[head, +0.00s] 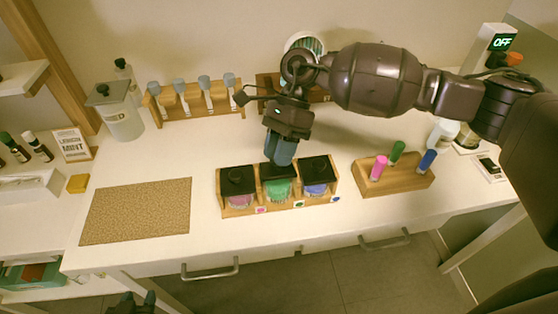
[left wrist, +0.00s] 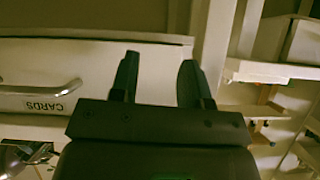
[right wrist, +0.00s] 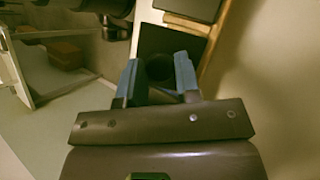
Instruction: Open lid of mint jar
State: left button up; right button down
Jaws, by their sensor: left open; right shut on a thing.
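A wooden rack (head: 230,211) holds three jars with black square lids and pink, green and purple contents. The green-filled middle jar (head: 279,188) is the likely mint jar; no name is readable on it. My right gripper (head: 280,160) points down at its lid, fingers closed around the dark knob (right wrist: 158,68). The black lid (right wrist: 165,40) shows beyond the fingers in the right wrist view. The lid sits at the jar's top; any gap beneath it is hard to tell. My left gripper (head: 135,300) is low in front of the table, open and empty (left wrist: 155,85).
A brown mat (head: 135,211) lies left of the jars. A wooden holder (head: 393,180) with pink, green and blue bottles stands to the right. A rack of capped tubes (head: 195,97) stands behind.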

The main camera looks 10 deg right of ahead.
jog(key=shift+w+g+b, duration=0.55)
jog(key=shift+g+b, duration=0.55)
pick_arm(q)
jog(key=shift+d+f, duration=0.1)
jog(key=shift+f, duration=1.3)
pick_arm(e)
jog(key=shift+r+m, duration=0.15)
jog(key=shift+m, duration=0.15)
jog(key=c, duration=0.8)
grip_release()
jog(key=shift+c, duration=0.2)
jog(key=shift+w+d+r, duration=0.2)
jog(key=shift+w+r, duration=0.05)
jog(key=shift+w, duration=0.1)
pick_arm(q)
jog(key=shift+f+b, duration=0.65)
jog(key=shift+b, duration=0.2)
pick_arm(e)
jog(key=v, duration=1)
